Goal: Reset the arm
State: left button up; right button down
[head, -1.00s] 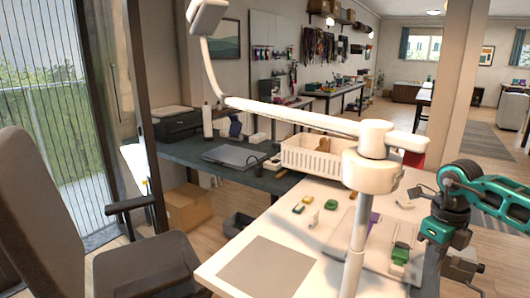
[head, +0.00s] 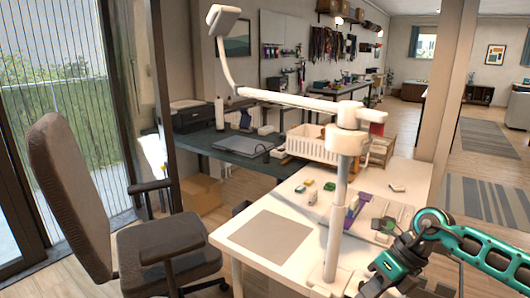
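My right arm (head: 465,248), teal and black, comes in from the right edge over the near right corner of the white table (head: 240,270). Its gripper (head: 372,284) is at the lower edge of the head view, just right of the base of a white stand. The fingertips are too small and partly cut off, so I cannot tell whether they are open or shut. My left gripper is not in view.
A white jointed lamp stand (head: 338,195) rises from the table. An office chair (head: 75,190) stands at the left. Floor shows at the right.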

jog(key=s+a+r+m+t+y, duration=0.25)
jog(key=a+m+y, duration=0.3)
jog(key=a, duration=0.35)
jog(key=s+a+r+m+t+y, duration=0.1)
jog(key=a+m+t+y, duration=0.4)
jog(key=a, duration=0.4)
jog(key=s+d+f+m+t+h, duration=0.1)
jog(key=s+d+f+m+h, duration=0.3)
jog(key=m, duration=0.5)
jog(key=s+d+f+m+t+h, duration=0.1)
jog(key=s+d+f+m+h, duration=0.2)
jog(key=f+m, duration=0.6)
jog(key=s+d+f+m+t+h, duration=0.1)
jog(key=s+d+f+m+h, duration=0.3)
jog(key=m, duration=0.5)
notch_tip(320, 180, down, 3)
jog(key=s+h, duration=0.2)
jog(key=h, duration=0.1)
jog(key=shift+d+m+h, duration=0.3)
jog(key=shift+m+h, duration=0.05)
